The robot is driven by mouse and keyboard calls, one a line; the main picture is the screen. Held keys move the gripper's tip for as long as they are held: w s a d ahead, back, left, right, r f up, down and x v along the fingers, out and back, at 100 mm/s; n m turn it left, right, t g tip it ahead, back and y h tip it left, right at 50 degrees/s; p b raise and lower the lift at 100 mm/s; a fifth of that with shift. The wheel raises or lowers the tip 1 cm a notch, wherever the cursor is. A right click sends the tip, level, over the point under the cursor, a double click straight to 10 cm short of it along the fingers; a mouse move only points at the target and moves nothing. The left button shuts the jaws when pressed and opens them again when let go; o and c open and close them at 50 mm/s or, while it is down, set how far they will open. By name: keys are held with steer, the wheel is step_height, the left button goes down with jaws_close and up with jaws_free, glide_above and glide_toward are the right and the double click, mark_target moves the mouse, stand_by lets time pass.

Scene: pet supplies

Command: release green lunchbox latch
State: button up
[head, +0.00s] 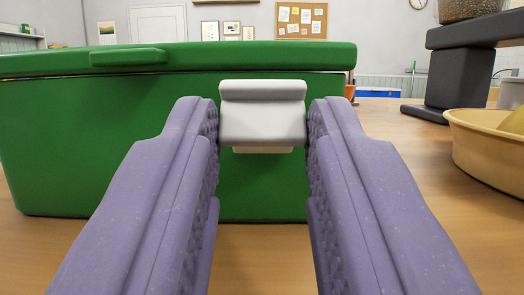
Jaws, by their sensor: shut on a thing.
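The green lunchbox (100,150) stands on the wooden table and fills the left and middle of the head view. Its green lid (200,57) lies on top, with a raised green tab on it at the left. A light grey latch (262,115) sits on the front wall, its top just under the lid's edge. My gripper (263,125) has its two purple padded fingers on either side of the latch, shut on it. The fingers hide parts of the box's front wall.
A tan bowl (480,145) with something yellowish in it stands on the right. Behind it is a dark grey stand (462,78) with a container on top. Bare table (410,140) shows between the lunchbox and the bowl.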

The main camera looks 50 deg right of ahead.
stand_by(0.3)
steer(key=o, duration=1.1)
steer(key=shift+c, duration=0.2)
steer(key=p+v, duration=0.2)
steer(key=v, duration=0.6)
steer(key=shift+w+d+f, duration=0.1)
steer(key=shift+f, duration=0.05)
